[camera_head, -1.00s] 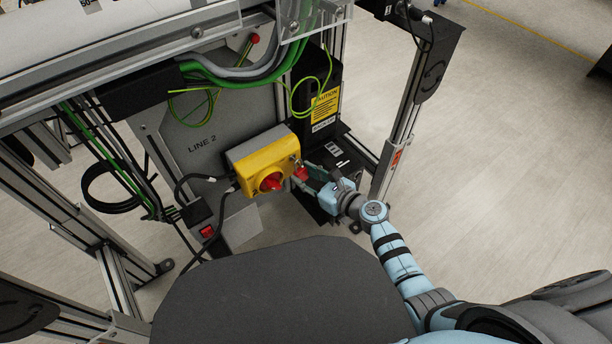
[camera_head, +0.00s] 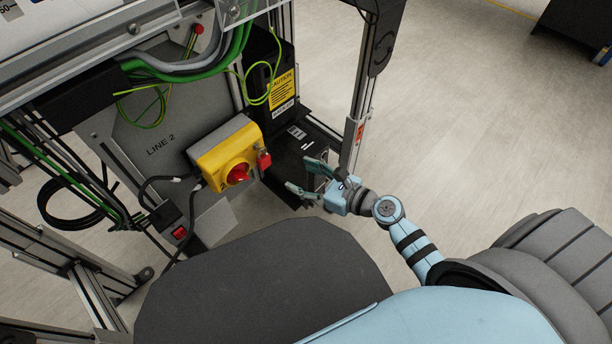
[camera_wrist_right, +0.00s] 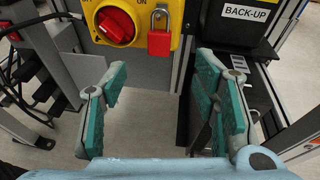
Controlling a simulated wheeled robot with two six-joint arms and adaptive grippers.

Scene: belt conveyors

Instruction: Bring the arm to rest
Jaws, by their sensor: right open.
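My right gripper (camera_head: 306,178) is open and empty, to the right of the yellow switch box and apart from it. The yellow switch box (camera_head: 226,152) carries a red rotary knob (camera_head: 237,174). A red padlock (camera_head: 264,161) hangs on the box's right side. In the right wrist view the padlock (camera_wrist_right: 160,42) hangs by its shackle beside the knob (camera_wrist_right: 115,25), beyond the fingertips. My left gripper is not in view.
The conveyor frame, with a LINE 2 panel (camera_head: 150,125), stands at the left. A black BACK-UP unit (camera_head: 268,85) and an aluminium post (camera_head: 366,95) stand behind my right gripper. Cables (camera_head: 190,70) hang at the upper left. Open floor (camera_head: 480,120) lies to the right.

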